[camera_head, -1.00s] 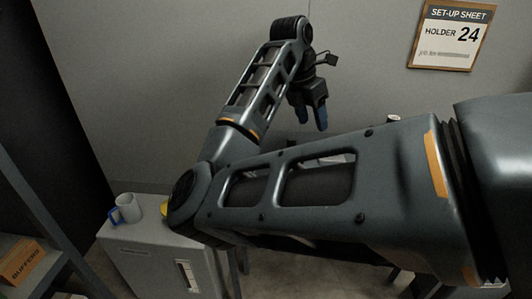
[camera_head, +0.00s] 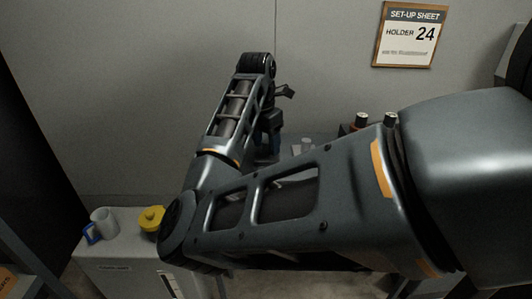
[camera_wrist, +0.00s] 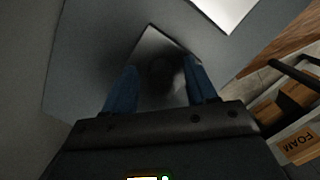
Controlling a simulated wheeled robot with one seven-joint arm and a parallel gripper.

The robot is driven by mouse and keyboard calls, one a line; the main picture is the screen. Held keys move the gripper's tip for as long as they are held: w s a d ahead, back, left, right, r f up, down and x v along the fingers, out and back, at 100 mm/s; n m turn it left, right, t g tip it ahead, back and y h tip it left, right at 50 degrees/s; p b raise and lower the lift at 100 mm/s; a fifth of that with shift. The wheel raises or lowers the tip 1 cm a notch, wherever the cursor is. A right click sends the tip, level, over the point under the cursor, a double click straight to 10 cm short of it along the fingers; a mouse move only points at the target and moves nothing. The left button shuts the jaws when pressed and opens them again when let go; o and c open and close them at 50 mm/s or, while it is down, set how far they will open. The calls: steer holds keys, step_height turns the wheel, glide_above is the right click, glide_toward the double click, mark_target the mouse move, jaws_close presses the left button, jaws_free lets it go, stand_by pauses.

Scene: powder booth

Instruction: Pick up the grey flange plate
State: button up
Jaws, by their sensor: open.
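My gripper (camera_wrist: 160,64) shows in the wrist view with its two blue fingers apart. A grey, shiny, square-cornered plate with a dark round patch at its middle, which looks like the grey flange plate (camera_wrist: 150,47), lies on a grey surface (camera_wrist: 85,50) between and beyond the fingertips. I see no grip on it, and I cannot tell the height gap. In the head view my gripper (camera_head: 269,141) points down, its lower part hidden behind my arm. The plate is not visible there.
A bright white panel (camera_wrist: 228,8) lies near the plate. A box marked FOAM (camera_wrist: 298,146) is at lower right. A set-up sheet (camera_head: 408,35) hangs behind.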

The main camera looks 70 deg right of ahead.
steer(key=shift+f, duration=0.1)
jaws_close()
stand_by(0.5)
